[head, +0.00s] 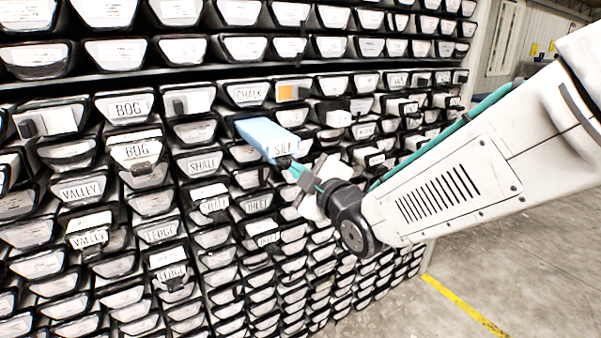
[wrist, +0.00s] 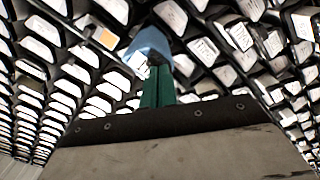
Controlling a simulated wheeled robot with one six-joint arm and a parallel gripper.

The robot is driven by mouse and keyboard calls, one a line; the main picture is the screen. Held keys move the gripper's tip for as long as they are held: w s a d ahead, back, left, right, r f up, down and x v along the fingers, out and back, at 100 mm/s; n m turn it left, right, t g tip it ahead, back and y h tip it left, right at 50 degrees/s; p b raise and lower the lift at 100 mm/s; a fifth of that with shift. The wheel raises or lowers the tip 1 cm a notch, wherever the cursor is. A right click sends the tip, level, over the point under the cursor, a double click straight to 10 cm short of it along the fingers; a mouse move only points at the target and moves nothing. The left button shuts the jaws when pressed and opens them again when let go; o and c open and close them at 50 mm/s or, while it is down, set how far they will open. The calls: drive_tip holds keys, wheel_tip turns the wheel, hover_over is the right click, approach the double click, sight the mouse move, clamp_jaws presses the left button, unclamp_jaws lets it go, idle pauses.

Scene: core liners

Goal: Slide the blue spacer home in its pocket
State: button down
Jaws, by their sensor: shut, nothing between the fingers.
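The blue spacer (head: 268,137) is a light blue block that sticks out of a pocket in the rack, with a white end label reading "SILL". It also shows in the wrist view (wrist: 152,43), just beyond the fingertips. My gripper (head: 296,171) has green fingers and is at the near end of the spacer, at its lower right in the head view. In the wrist view the fingers (wrist: 157,78) are together with nothing between them, their tips at or close to the spacer's end. I cannot tell whether they touch it. The inside of the pocket is hidden.
The rack (head: 204,162) is filled with rows of dark pockets with white labelled ends. An orange-marked block (head: 285,93) sits above the spacer. White blocks (head: 333,117) stick out to the right. Open floor (head: 520,250) lies at the right, with a yellow line.

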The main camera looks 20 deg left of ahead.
sight(276, 155)
drive_tip(key=shift+x, duration=5.45)
drive_tip(key=shift+s, duration=0.1)
